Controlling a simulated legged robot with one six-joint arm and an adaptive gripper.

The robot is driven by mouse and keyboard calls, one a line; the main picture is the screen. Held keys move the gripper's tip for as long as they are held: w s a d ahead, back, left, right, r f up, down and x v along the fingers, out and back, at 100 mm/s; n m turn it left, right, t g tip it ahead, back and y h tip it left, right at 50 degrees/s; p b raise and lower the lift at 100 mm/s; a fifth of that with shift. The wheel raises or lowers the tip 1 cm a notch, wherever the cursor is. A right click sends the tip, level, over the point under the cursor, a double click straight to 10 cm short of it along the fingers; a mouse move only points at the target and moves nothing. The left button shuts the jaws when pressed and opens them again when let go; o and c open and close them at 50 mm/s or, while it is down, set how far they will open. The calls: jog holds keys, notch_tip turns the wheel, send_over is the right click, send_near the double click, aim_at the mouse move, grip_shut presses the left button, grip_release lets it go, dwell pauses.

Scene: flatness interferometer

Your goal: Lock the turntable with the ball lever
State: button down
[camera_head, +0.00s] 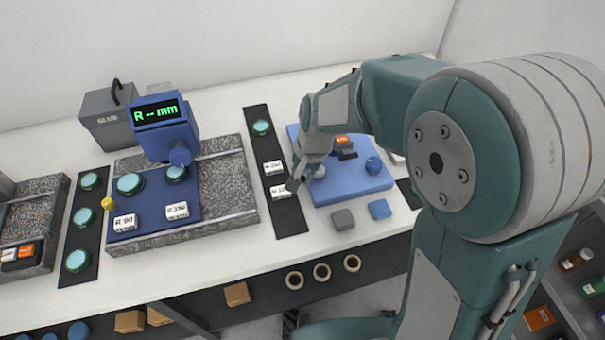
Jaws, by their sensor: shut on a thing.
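A yellow ball-topped lever (108,204) stands at the left edge of a blue plate (152,214) on the speckled granite block. The plate, which looks like the turntable, carries two teal discs, the left disc (130,184) and the right disc (176,173). The right disc is under the blue measuring head (166,134). My gripper (294,184) is far to the right of the lever, over the left edge of a blue platform (350,197). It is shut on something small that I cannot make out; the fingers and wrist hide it.
White label tiles, one a tile (273,167), and a teal disc (262,128) lie on a black strip (290,221) between granite block (222,160) and platform. A grey case (107,117) stands behind.

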jog(key=shift+c, duration=2.4)
grip_release()
jog(key=shift+a, duration=0.1)
jog(key=shift+r, duration=0.1)
notch_tip(320, 180, up, 11)
jog(key=d, duration=0.2)
jog(key=shift+s+r, duration=0.2)
jog(key=shift+s, duration=0.05)
jog(key=s+d+r+n+t+h, duration=0.1)
jog(key=s+d+r+t, duration=0.1)
jog(key=s+d, duration=0.5)
jog(key=s+d+r+n+t+h, duration=0.1)
jog(key=s+d+r+n+t, duration=0.1)
jog(key=s+d, duration=0.5)
jog(key=shift+s+d+r+t, duration=0.2)
jog(key=shift+s+d+t, duration=0.25)
jog(key=shift+s, duration=0.6)
